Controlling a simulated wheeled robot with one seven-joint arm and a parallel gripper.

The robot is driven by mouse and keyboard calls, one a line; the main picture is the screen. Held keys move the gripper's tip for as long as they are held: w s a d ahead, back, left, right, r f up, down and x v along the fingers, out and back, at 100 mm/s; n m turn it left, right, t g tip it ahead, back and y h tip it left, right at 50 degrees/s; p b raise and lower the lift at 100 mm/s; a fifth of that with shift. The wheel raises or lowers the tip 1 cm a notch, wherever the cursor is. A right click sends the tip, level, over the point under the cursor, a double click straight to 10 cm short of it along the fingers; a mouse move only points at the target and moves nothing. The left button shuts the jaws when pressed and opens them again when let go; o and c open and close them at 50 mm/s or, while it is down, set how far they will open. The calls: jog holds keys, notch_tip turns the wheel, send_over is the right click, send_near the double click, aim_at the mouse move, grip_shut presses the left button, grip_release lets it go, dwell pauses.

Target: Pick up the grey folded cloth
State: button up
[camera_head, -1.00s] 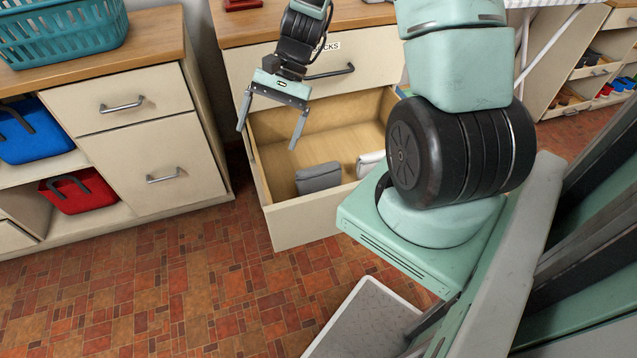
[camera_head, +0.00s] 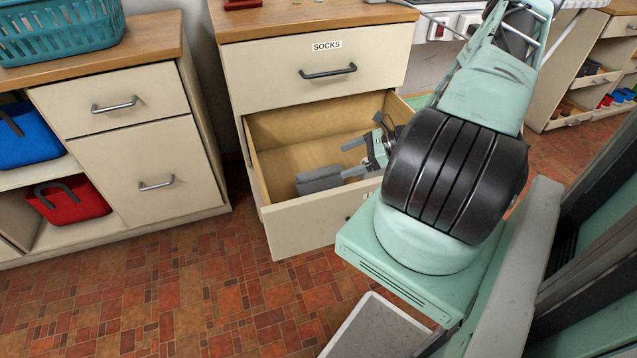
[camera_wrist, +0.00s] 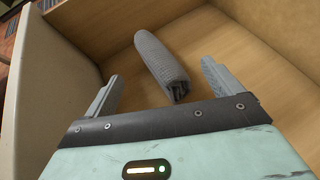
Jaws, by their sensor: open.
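The grey folded cloth (camera_head: 319,180) lies in the open lower drawer (camera_head: 310,221), near its front wall at the left. My gripper (camera_head: 352,158) is inside the drawer, to the right of the cloth, with its fingers pointing left toward it. In the wrist view, the grey cloth (camera_wrist: 162,66) lies on the wooden drawer floor between and just beyond the two fingertips of my gripper (camera_wrist: 160,80). The fingers are apart and the jaws are empty. The right part of the drawer is hidden behind my arm.
A closed drawer labelled SOCKS (camera_head: 327,46) with a dark handle is above the open one. A teal basket (camera_head: 60,30) stands on the left cabinet. Tiled floor in front is clear.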

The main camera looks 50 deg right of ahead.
aim_at(328, 167)
jog(key=b+x, duration=0.1)
jog(key=x, duration=0.7)
jog(key=shift+d+f, duration=0.1)
jog(key=c, duration=1.4)
